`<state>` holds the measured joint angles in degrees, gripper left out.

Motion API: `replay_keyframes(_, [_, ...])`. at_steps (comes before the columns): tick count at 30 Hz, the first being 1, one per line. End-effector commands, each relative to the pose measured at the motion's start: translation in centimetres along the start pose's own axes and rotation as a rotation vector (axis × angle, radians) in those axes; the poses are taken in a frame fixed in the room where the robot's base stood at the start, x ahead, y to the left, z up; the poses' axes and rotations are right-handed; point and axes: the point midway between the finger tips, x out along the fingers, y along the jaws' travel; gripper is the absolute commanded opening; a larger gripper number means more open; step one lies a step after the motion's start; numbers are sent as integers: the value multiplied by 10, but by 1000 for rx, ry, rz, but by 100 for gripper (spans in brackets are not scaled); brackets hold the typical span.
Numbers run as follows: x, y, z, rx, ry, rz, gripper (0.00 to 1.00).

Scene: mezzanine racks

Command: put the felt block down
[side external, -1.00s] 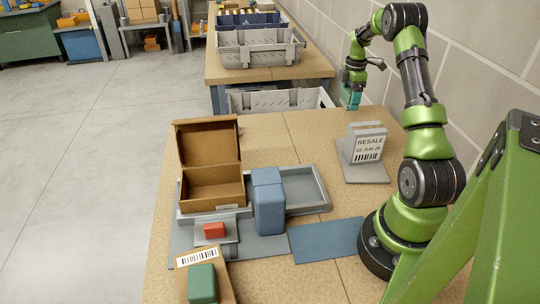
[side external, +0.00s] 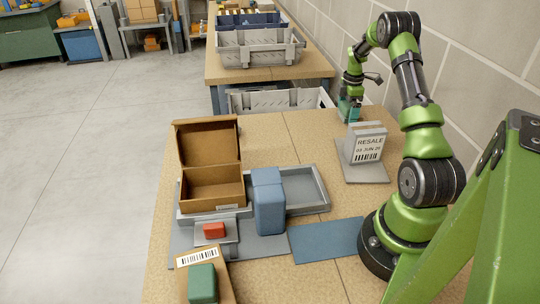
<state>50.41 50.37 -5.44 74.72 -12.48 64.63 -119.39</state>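My gripper (side external: 349,101) is low over the far right part of the table, just behind the resale sign. It appears shut on a small teal block (side external: 347,112), which I take for the felt block. The block looks upright. Its lower part is close to the tabletop, and I cannot tell whether it touches. The sign stand hides part of its lower right side. The fingertips are small and hard to make out.
The grey resale sign (side external: 366,152) stands close in front of the block. The table middle (side external: 290,140) is clear.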

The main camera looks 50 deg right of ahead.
Motion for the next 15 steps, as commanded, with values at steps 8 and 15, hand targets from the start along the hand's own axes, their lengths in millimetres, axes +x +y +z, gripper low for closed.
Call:
replay_keyframes(8, [-4,0,0,0,0,1,100])
replay_keyframes(15, [-44,1,0,0,-1,6,100])
